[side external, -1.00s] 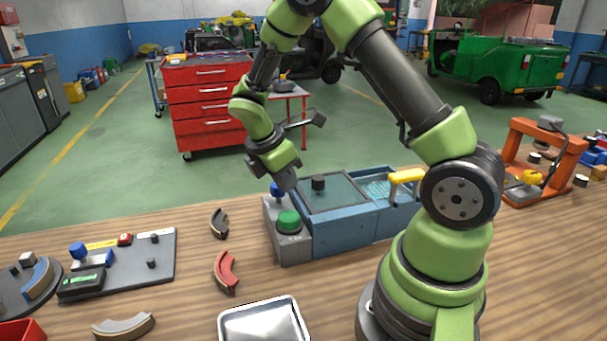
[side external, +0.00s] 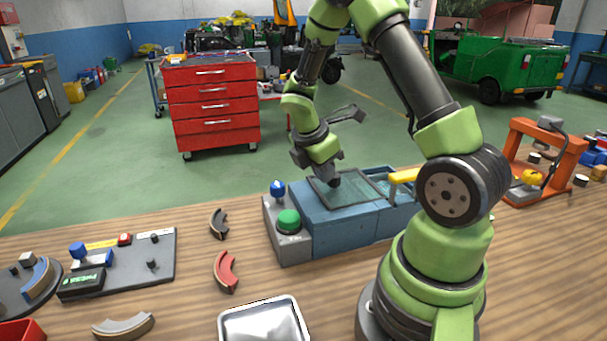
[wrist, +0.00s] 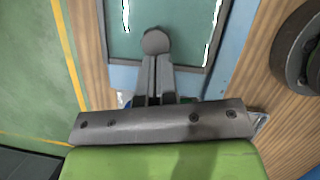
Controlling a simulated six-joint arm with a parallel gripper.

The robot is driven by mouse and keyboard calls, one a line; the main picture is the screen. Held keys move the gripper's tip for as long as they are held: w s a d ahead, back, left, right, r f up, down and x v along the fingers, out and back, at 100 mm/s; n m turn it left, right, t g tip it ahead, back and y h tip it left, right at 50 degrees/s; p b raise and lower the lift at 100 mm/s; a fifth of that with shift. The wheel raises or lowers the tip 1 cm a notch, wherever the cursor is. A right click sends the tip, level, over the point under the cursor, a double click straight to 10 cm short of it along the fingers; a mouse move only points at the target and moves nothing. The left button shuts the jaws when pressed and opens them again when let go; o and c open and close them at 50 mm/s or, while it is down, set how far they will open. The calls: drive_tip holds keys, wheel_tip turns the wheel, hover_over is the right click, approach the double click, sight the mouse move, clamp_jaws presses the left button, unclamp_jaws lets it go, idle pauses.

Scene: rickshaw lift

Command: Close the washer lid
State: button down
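The blue washer (side external: 345,232) stands on the wooden bench. Its framed, clear lid (side external: 352,199) lies over the left and middle part of the top, and part of the basin at the right shows uncovered. The lid also fills the top of the wrist view (wrist: 185,50). My gripper (side external: 334,182) is low over the lid at its knob, which it hides in the side view. In the wrist view the round dark knob (wrist: 155,41) sits right at the tips of my gripper (wrist: 156,62). The fingers are close together, behind the knob rather than around it; contact looks likely.
A blue knob (side external: 277,188) and a green button (side external: 289,221) are at the washer's left end. A yellow handle (side external: 404,176) rises near its right end, by my arm. A metal tray (side external: 263,322) and curved red (side external: 225,271) and black pieces lie in front.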

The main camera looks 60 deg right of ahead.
sight(347, 193)
drive_tip(key=s+d, duration=0.6)
drive_tip(key=shift+s+d, duration=0.2)
drive_tip(key=shift+s, duration=0.05)
drive_tip(key=w+a, duration=0.1)
drive_tip(key=a, duration=0.1)
drive_tip(key=w+a, duration=0.1)
drive_tip(key=shift+w+a, duration=0.1)
drive_tip(key=shift+a, duration=0.3)
drive_tip(key=v, duration=0.9)
drive_tip(key=s+a+r+m+t+y, duration=0.3)
drive_tip(key=a+r+m+t, duration=0.1)
drive_tip(key=a+m, duration=0.4)
drive_tip(key=s+a+r+m+t+y, duration=0.2)
drive_tip(key=a+r+m+t, duration=0.3)
drive_tip(key=a+m, duration=0.3)
drive_tip(key=a+r, duration=0.1)
drive_tip(key=a, duration=0.2)
drive_tip(key=shift+s+a+r+y, duration=0.35)
drive_tip(key=shift+s+a+y, duration=0.05)
